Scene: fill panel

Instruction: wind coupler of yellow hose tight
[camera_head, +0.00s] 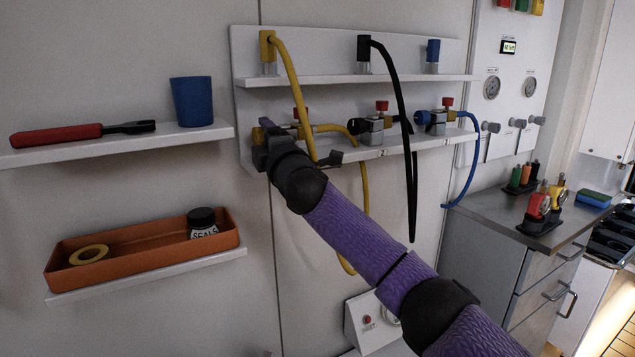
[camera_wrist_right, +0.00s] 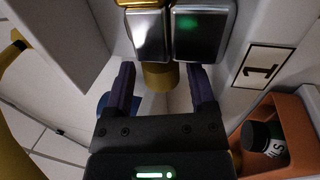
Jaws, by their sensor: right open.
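The yellow hose (camera_head: 290,75) hangs in a loop from a yellow plug (camera_head: 267,50) at the upper left of the white panel. A yellow hose length also leaves the lower left valve and hangs down the wall. My right gripper (camera_head: 268,140) is at that lower left valve and hides most of it. In the wrist view my right gripper (camera_wrist_right: 161,80) is open, with one finger on each side of a short yellow cylinder (camera_wrist_right: 157,76), apparently the coupler, below two metal blocks (camera_wrist_right: 177,35). Contact is not visible. My left gripper is out of view.
A black hose (camera_head: 403,95) and a blue hose (camera_head: 470,160) hang to the right. A shelf at left bears a red-handled tool (camera_head: 60,136) and a blue cup (camera_head: 191,101). Below stands an orange tray (camera_head: 110,262) with a yellow ring and a seals jar (camera_head: 202,222).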

